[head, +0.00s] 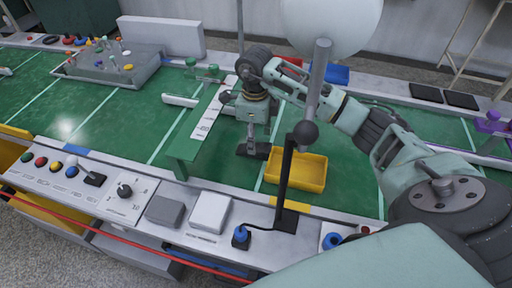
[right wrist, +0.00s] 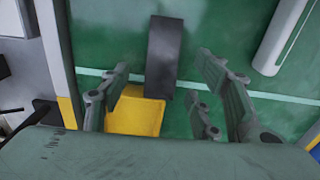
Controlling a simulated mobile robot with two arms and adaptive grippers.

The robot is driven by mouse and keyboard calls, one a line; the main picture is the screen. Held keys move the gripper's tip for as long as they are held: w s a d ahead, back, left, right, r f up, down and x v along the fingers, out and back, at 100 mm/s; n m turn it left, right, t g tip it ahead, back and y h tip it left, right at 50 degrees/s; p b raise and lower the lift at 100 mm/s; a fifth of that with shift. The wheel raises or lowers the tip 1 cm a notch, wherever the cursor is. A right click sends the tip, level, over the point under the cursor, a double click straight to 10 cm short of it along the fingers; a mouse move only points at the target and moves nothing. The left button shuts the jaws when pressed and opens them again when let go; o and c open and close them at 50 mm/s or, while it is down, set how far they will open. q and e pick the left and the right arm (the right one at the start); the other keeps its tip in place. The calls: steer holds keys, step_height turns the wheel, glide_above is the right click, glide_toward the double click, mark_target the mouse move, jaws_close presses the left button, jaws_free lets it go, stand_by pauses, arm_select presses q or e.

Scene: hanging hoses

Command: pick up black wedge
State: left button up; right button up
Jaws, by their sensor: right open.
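The black wedge (right wrist: 163,57) shows in the right wrist view as a dark grey, narrow block on the green surface, beside a yellow tray (right wrist: 138,112). In the head view a dark piece (head: 252,151), likely the wedge, lies just left of the yellow tray (head: 297,170), partly hidden by my gripper. My right gripper (head: 252,132) points down above it. In the right wrist view my right gripper (right wrist: 163,92) is open and empty, with fingers apart on either side of the wedge's near end. My left gripper is not in view.
A green raised bar with a white labelled strip (head: 208,115) stands left of my gripper. A black post (head: 287,165) rises in front of the tray. The green surface left of the bar is mostly clear.

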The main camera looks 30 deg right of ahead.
steer(key=f, duration=0.4)
steer(key=shift+w+a+p, duration=0.1)
steer(key=shift+w+p, duration=0.15)
steer(key=shift+p, duration=0.1)
steer(key=shift+f, duration=0.45)
steer(key=c, duration=0.9)
steer(key=shift+w, duration=0.1)
steer(key=c, duration=0.4)
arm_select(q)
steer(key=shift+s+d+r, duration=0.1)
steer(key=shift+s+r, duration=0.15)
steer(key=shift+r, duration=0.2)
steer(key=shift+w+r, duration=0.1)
